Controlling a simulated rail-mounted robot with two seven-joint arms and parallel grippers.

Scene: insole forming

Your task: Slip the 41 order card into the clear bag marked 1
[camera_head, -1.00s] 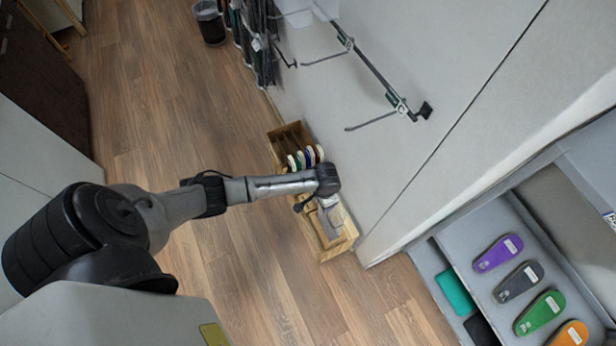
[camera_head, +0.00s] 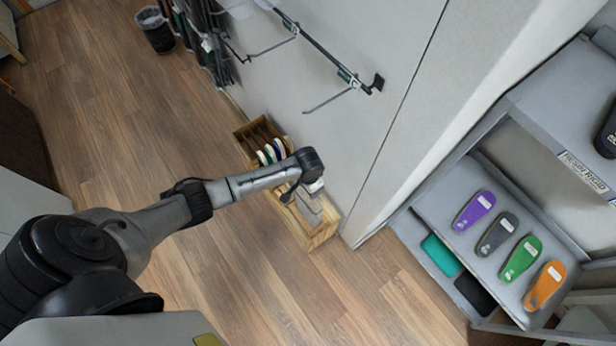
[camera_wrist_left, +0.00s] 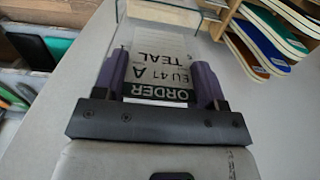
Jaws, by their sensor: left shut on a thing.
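My left gripper (camera_wrist_left: 160,72) is shut on the order card (camera_wrist_left: 160,75), a pale card with a dark ORDER band and the print EU 41 A TEAL, upside down in the left wrist view. In the head view this gripper (camera_head: 312,192) is small and partly hidden by its wrist, above the wooden box on the floor side of the wall. A clear, glassy edge (camera_wrist_left: 165,12) shows beyond the card; I cannot tell what it belongs to. My right gripper is not in view.
Wall hooks (camera_head: 330,100) stick out above. A grey shelf (camera_head: 468,240) at right carries purple, grey, green and orange insoles. A bin (camera_head: 155,30) stands far left. The wooden floor (camera_head: 110,110) is open.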

